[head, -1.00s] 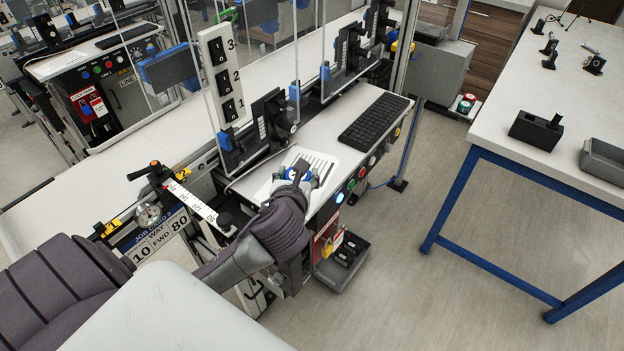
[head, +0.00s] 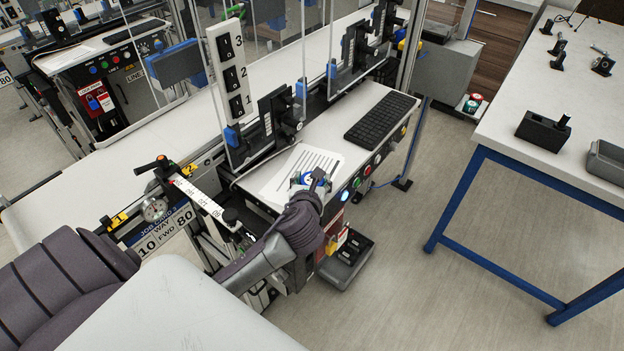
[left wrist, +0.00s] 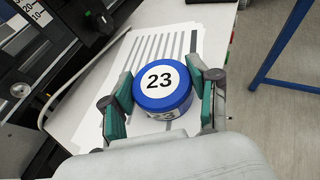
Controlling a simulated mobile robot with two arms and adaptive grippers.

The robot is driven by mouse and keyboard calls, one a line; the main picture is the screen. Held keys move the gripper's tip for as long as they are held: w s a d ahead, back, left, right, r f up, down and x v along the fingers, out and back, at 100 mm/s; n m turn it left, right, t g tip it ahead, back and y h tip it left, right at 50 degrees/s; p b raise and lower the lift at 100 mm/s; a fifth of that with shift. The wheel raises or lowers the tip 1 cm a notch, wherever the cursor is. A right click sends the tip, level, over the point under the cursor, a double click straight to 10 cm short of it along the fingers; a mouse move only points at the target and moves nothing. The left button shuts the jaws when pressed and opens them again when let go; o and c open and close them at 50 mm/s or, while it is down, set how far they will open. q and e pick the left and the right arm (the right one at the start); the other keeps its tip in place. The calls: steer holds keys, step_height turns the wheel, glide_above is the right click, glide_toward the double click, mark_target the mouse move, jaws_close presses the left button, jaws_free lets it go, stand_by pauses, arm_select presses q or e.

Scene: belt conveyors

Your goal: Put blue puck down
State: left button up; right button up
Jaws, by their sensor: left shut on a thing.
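The blue puck (left wrist: 162,83) has a white top marked 23. In the left wrist view it sits between the two green-padded fingers of my left gripper (left wrist: 160,98), which is shut on it. In the head view the puck (head: 308,178) shows partly, at the tip of my left arm, over a lined paper sheet (head: 300,166) on the white conveyor-side desk (head: 356,117). The sheet also shows behind the puck in the left wrist view (left wrist: 160,48). I cannot tell whether the puck touches the sheet. My right gripper is not in view.
A black keyboard (head: 380,116) lies further along the desk. Lit buttons (head: 344,195) line its front edge. Black switch units (head: 277,112) stand at its back. A white worktable with a blue frame (head: 470,200) stands at right, with clear floor between.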

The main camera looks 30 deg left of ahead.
arm_select(q)
steer(key=o, duration=1.2)
steer(key=shift+r, duration=0.1)
steer(key=v, duration=1.2)
steer(key=shift+d, duration=0.1)
